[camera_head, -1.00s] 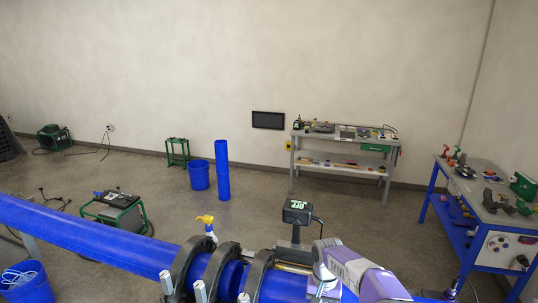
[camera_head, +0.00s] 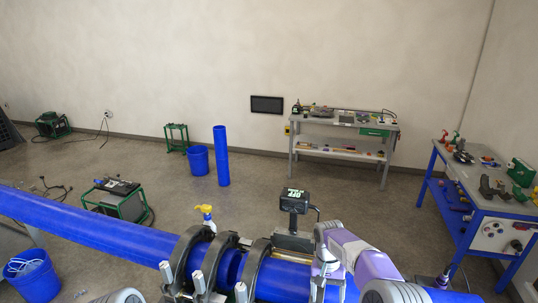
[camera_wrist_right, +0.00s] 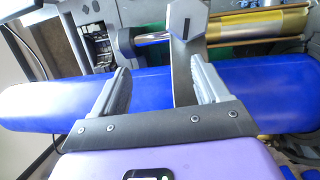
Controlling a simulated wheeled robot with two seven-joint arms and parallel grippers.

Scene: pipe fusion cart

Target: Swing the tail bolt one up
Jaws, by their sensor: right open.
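A blue pipe (camera_head: 110,238) lies across the lower head view, held by dark ring clamps (camera_head: 262,268). Upright silver bolts stand in front of the clamps, one at the left (camera_head: 166,272) and another near the middle (camera_head: 240,292). My right gripper (camera_head: 322,264) is over the pipe, right of the clamps. In the right wrist view my right gripper (camera_wrist_right: 160,75) is open, its fingers in front of the blue pipe. A grey bolt with a hexagonal end (camera_wrist_right: 187,20) shows between the fingertips, closer to the right finger; contact is unclear. My left gripper is out of view.
A black display box (camera_head: 294,200) stands behind the clamps, beside a yellow-topped spray bottle (camera_head: 206,216). A blue bucket (camera_head: 32,276) is at lower left. A blue workbench (camera_head: 480,200) stands at the right.

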